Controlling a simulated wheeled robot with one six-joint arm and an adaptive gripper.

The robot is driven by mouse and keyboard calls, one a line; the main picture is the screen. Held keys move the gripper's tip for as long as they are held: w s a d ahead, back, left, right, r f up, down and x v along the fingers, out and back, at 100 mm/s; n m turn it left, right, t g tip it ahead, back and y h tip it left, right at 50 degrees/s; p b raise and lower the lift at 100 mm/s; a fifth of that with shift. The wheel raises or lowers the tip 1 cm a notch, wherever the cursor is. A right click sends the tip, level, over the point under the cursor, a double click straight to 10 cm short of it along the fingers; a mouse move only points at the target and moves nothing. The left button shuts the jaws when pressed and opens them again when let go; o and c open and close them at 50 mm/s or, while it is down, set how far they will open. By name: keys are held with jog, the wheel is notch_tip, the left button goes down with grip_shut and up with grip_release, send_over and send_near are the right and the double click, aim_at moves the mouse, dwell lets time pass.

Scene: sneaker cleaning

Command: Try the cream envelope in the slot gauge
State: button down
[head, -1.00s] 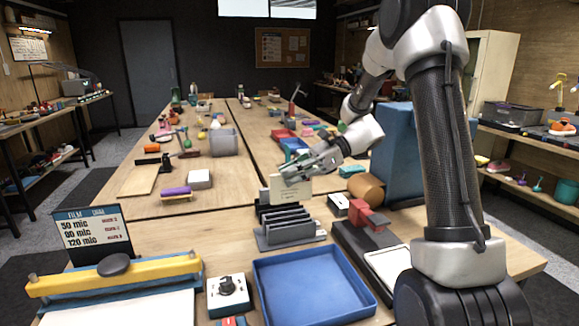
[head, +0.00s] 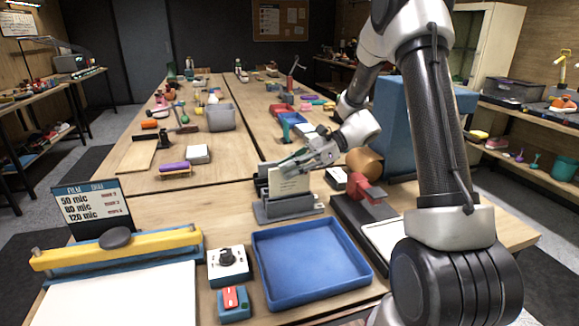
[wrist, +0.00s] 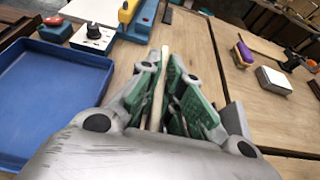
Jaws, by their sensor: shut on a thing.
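The cream envelope (head: 289,184) stands upright in my gripper (head: 290,167). In the wrist view it shows edge-on as a thin pale strip (wrist: 157,88) between the green pads of my gripper (wrist: 165,70). My gripper is shut on its upper part. The grey slotted rack (head: 285,211), which looks like the slot gauge, stands on the table directly below. The envelope's lower edge is at the rack's upright plates; I cannot tell how deep it sits or in which slot.
A blue tray (head: 310,301) lies in front of the rack. A red-and-dark press-like tool (head: 370,205) and a brown roll (head: 364,162) stand to the right. A dial box (head: 228,264) and a yellow-barred sealer (head: 118,249) are at left. Bare table lies left of the rack.

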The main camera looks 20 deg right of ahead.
aim_at(290, 193)
jog(key=shift+f, duration=3.1)
dwell(0.9)
jog(key=c, duration=1.5)
grip_release()
jog(key=v, duration=1.2)
jog(key=s+a+r+n+g+h, duration=0.1)
jog(key=s+a+r+n+h, duration=0.1)
jog(key=s+r+n+h, duration=0.85)
jog(key=s+d+r+n+t+h, duration=0.1)
jog(key=s+d+n+t, duration=0.1)
jog(key=s, duration=0.6)
jog(key=s+d+r+n+t+h, duration=0.2)
jog(key=s+d+n+t, duration=0.1)
jog(key=s, duration=0.5)
jog(key=shift+d+n, duration=0.45)
jog(key=shift+n, duration=0.8)
